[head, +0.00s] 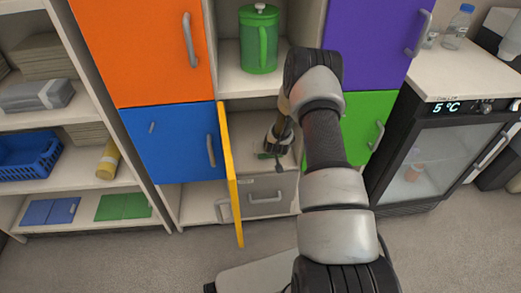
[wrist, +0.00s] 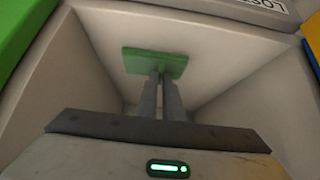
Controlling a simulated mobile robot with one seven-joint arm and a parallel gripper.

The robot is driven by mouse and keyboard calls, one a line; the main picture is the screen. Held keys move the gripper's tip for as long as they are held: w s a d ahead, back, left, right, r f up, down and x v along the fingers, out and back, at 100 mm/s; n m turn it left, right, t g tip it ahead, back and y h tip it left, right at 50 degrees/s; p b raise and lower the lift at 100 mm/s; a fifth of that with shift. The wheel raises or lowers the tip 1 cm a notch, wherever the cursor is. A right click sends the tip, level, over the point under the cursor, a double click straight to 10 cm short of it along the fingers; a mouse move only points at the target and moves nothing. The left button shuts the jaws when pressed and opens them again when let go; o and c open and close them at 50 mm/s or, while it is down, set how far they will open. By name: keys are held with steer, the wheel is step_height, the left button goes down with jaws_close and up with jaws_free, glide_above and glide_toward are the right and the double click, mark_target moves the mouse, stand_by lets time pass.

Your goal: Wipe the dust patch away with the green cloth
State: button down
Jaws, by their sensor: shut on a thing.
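The green cloth (wrist: 150,62) is a small flat rectangle at the tips of my gripper (wrist: 162,78) in the wrist view. The two fingers are close together and shut on it. I cannot tell whether the cloth touches the floor. I cannot make out the dust patch in either view; my arm and the cloth cover part of the cubby.
A yellow door (head: 231,175) stands open at the cubby's left edge. A grey drawer (head: 268,197) lies just below. A green canister (head: 259,42) stands on the shelf above. Blue (head: 172,140) and green (head: 358,122) doors are shut on either side.

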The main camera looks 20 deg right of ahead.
stand_by(0.3)
steer(key=shift+w+d+f+b, duration=0.15)
steer(key=shift+w+f+b, duration=0.05)
steer(key=shift+w+b, duration=0.8)
steer(key=shift+w+d+r+p, duration=0.1)
steer(key=shift+w+r+p, duration=0.05)
steer(key=shift+w+p, duration=0.25)
steer(key=shift+w+d, duration=0.15)
steer(key=shift+w, duration=0.55)
steer(key=shift+s+a+p, duration=0.25)
steer(key=shift+s+p, duration=0.15)
steer(key=shift+s, duration=0.75)
steer(key=shift+s+a+p, duration=0.2)
steer(key=shift+s+p, duration=0.2)
steer(key=shift+s, duration=0.75)
steer(key=shift+r, duration=0.1)
